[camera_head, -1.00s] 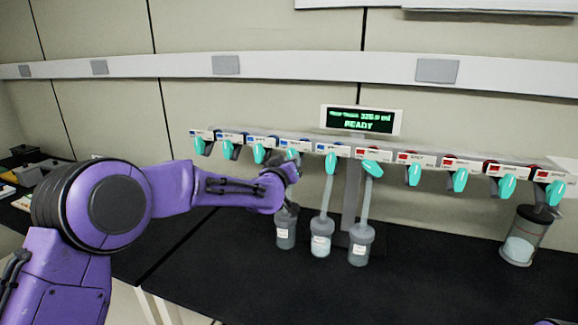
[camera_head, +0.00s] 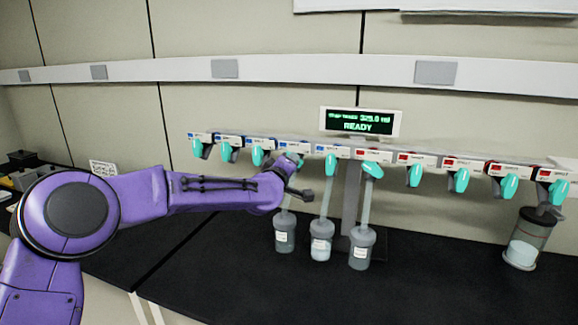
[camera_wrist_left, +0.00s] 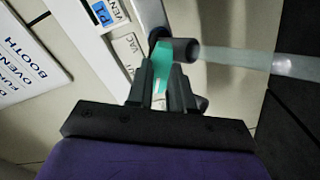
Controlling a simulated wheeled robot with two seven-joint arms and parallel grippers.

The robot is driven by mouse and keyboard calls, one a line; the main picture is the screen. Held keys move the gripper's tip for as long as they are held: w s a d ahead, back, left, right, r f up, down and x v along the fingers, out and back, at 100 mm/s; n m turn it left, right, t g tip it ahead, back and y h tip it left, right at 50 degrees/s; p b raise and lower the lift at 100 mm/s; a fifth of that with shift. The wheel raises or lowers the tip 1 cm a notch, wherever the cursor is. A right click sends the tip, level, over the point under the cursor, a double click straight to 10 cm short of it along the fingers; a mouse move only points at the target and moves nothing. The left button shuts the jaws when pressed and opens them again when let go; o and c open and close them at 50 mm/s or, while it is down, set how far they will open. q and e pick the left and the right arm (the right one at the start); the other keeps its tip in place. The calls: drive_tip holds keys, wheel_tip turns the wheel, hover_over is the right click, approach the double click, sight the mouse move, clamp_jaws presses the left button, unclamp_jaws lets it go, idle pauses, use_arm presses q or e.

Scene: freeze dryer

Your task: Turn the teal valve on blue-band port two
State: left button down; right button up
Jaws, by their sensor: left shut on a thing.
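A row of teal valves hangs from the white manifold (camera_head: 441,162), under blue-marked labels on the left and red-marked ones on the right. My left gripper (camera_head: 290,175) is at the fourth blue-marked port from the left. In the left wrist view, my left gripper (camera_wrist_left: 161,88) is shut on a teal valve (camera_wrist_left: 162,60), one finger on each side of it. A blue tag (camera_wrist_left: 99,13) sits near that valve; its number is hard to read. The gripper largely hides this valve in the head view. My right gripper is not in view.
Several flasks hang below the middle ports, including a grey one (camera_head: 362,247) on a tube. A larger jar (camera_head: 527,240) hangs at the far right. The display (camera_head: 360,121) reads READY. The black bench (camera_head: 420,290) is clear in front.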

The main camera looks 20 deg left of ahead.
use_arm(q)
drive_tip(key=shift+r, duration=0.1)
idle(0.4)
drive_tip(key=c, duration=1.1)
unclamp_jaws()
drive_tip(key=shift+o, duration=0.5)
drive_tip(key=s+b, duration=0.4)
drive_tip(key=s, duration=0.6)
drive_tip(key=shift+s+a, duration=0.2)
drive_tip(key=shift+s+a, duration=0.1)
